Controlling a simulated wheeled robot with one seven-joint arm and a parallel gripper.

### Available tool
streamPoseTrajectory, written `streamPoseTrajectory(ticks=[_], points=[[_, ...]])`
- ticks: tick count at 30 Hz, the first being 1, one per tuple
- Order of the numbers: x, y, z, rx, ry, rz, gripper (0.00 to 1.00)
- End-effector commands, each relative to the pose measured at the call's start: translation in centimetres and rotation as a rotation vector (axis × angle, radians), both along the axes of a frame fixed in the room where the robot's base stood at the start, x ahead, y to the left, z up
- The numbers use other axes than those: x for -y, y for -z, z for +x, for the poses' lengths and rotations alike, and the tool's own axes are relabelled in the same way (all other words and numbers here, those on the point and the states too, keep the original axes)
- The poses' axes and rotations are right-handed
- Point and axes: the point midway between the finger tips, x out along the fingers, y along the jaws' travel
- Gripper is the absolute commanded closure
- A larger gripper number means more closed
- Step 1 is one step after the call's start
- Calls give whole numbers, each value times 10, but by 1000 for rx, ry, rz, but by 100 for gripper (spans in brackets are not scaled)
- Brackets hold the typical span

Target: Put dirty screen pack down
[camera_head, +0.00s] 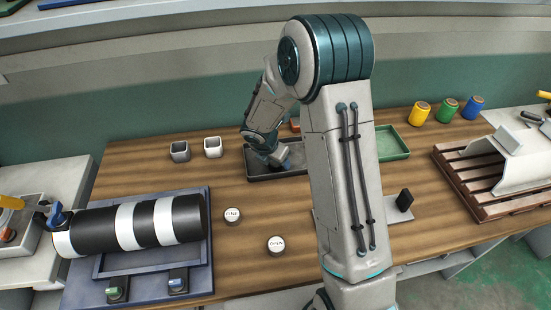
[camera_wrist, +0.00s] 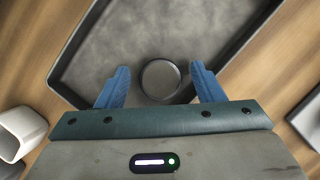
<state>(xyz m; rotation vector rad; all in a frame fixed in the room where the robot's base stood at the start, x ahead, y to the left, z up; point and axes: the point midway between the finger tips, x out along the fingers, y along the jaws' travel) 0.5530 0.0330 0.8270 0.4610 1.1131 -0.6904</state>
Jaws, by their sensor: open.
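The dirty screen pack (camera_wrist: 160,79) is a small dark grey disc with a raised rim. In the wrist view it lies in a black tray (camera_wrist: 240,22), near the tray's near side. My gripper (camera_wrist: 160,82) is open, with a blue finger on each side of the disc and a visible gap to each. In the head view the black tray (camera_head: 256,170) stands at the middle back of the table. My gripper (camera_head: 282,158) reaches down into it there, and the disc is hidden in that view.
Two small square cups (camera_head: 212,147) stand left of the tray. A green tray (camera_head: 393,142) is to its right, partly behind my arm. Two round labelled discs (camera_head: 276,245) lie in front. A striped roller (camera_head: 135,225) is at left, a slatted wooden rack (camera_head: 490,184) at right.

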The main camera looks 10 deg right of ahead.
Motion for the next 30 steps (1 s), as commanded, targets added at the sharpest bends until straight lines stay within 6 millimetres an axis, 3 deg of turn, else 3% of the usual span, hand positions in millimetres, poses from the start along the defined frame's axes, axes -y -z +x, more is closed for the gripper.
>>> streamPoseTrajectory(ticks=[5, 18, 25, 30], points=[[-1, -9, -1, 3, 0, 0, 39], [-25, -91, -25, 4, 0, 0, 39], [-31, -113, -32, 2, 5, 1, 39], [-20, -132, -48, 43, 165, 39, 39]])
